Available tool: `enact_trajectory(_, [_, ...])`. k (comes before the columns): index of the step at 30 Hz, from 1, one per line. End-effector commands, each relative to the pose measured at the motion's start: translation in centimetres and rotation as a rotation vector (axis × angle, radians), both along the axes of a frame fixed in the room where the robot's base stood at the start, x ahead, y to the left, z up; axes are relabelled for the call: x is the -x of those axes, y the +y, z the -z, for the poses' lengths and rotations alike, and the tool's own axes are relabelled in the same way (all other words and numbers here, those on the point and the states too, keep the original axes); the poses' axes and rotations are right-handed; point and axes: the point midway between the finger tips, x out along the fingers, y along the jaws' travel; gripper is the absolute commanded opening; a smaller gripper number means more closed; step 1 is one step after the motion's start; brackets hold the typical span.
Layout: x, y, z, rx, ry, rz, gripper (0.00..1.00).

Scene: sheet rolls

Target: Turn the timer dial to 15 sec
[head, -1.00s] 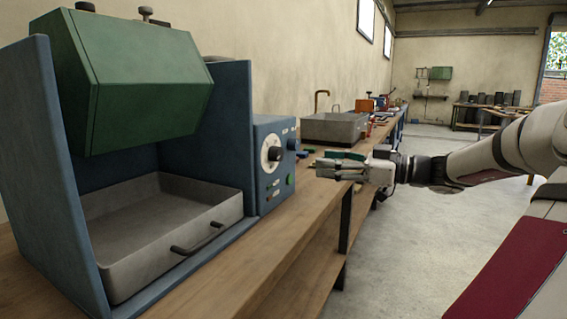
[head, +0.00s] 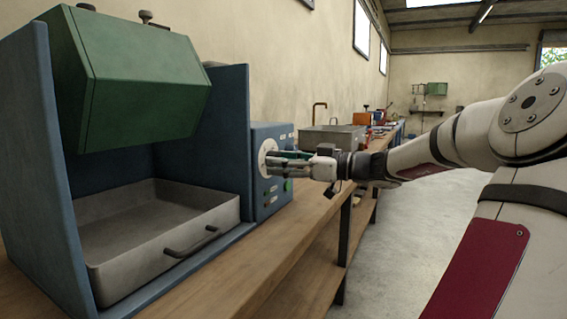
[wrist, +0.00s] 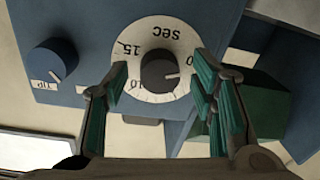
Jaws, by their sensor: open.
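The timer dial is a dark round knob (wrist: 160,72) on a white plate (wrist: 152,28) marked SEC, 0, 10 and 15, upside down in the wrist view. The knob's pale pointer line points to the right there, near the 0 and away from the 15 on the left. My gripper (wrist: 161,84) is open, with its green-padded fingers on either side of the knob. Gaps show between the pads and the knob. In the head view my gripper (head: 273,163) is at the blue control panel (head: 268,135), hiding the knob; part of the white plate (head: 266,148) shows.
A blue knob marked TIP (wrist: 54,62) sits left of the dial in the wrist view. In the head view a metal tray (head: 150,235) lies under a green tilted box (head: 130,80). A sink (head: 330,138) stands farther along the wooden bench (head: 285,245).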

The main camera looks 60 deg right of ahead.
Motion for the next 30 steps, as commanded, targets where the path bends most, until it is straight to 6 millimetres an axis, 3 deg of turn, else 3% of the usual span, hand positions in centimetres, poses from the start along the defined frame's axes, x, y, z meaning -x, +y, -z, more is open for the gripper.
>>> enact_trajectory(2, [0.02, 0.00, 0.00, 0.000, 0.000, 0.000, 0.47])
enact_trajectory(8, [0.03, -0.01, 0.01, 0.000, 0.000, 0.000, 0.03])
enact_trajectory(20, [0.01, 0.05, -0.05, -0.054, 0.006, -0.002, 0.04])
enact_trajectory(30, [0.02, 0.09, -0.16, -0.299, 0.026, -0.001, 0.04])
